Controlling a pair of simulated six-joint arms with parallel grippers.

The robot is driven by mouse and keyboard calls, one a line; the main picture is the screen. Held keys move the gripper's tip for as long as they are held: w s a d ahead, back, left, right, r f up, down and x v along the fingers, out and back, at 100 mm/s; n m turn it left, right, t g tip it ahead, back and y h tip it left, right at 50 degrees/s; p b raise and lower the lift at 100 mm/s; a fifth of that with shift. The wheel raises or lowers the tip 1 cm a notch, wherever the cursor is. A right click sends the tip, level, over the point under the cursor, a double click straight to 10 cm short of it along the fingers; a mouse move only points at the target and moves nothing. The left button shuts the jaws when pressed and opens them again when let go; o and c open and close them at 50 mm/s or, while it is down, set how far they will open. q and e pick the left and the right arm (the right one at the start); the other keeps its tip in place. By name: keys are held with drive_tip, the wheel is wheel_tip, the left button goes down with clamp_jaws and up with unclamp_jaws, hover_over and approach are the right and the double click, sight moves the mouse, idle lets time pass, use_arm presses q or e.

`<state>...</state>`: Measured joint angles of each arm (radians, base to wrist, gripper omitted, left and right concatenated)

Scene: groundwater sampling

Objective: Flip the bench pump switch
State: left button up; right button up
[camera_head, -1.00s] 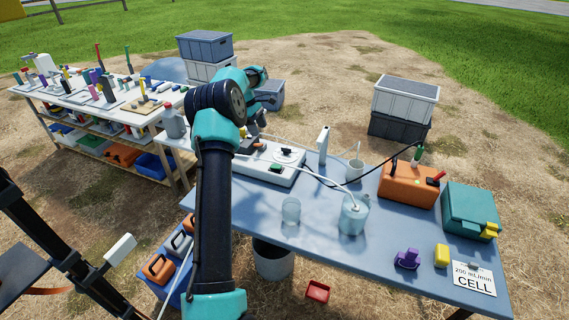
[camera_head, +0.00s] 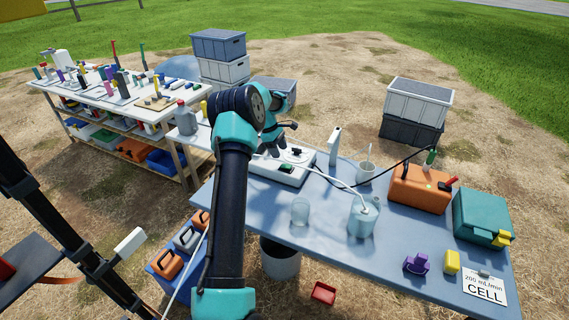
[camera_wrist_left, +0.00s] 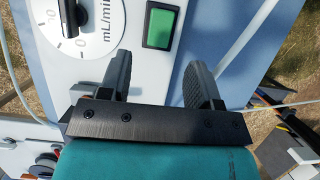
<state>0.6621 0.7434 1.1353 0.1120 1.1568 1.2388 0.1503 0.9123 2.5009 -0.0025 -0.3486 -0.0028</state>
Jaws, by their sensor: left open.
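The bench pump (camera_head: 287,173) is a white box at the back left of the blue-grey table in the head view. In the left wrist view its white panel (camera_wrist_left: 115,55) carries a green rectangular switch (camera_wrist_left: 160,27) in a dark frame and a round mL/min dial (camera_wrist_left: 66,20). My left gripper (camera_wrist_left: 158,75) is open and empty, its two dark fingers apart over the panel, with the switch showing beyond the gap between them. In the head view my left arm partly hides the pump. I cannot tell whether the fingers touch it. My right gripper is not in view.
A crowded workbench (camera_head: 95,95) stands at the back left.

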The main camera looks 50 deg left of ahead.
sight(286, 166)
use_arm(q)
drive_tip(key=x, duration=0.6)
drive_tip(key=shift+d+f, duration=0.15)
drive_tip(key=shift+f, duration=0.25)
drive_tip(key=shift+c, duration=0.2)
drive_tip(key=c, duration=0.9)
drive_tip(key=shift+d, duration=0.1)
drive_tip(key=shift+w+d+g+y, duration=0.15)
drive_tip(key=shift+g+y, duration=0.3)
drive_tip(key=shift+y, duration=0.6)
drive_tip(key=shift+d+g+y, duration=0.2)
drive_tip(key=shift+g+y, duration=0.25)
drive_tip(key=shift+y, duration=0.6)
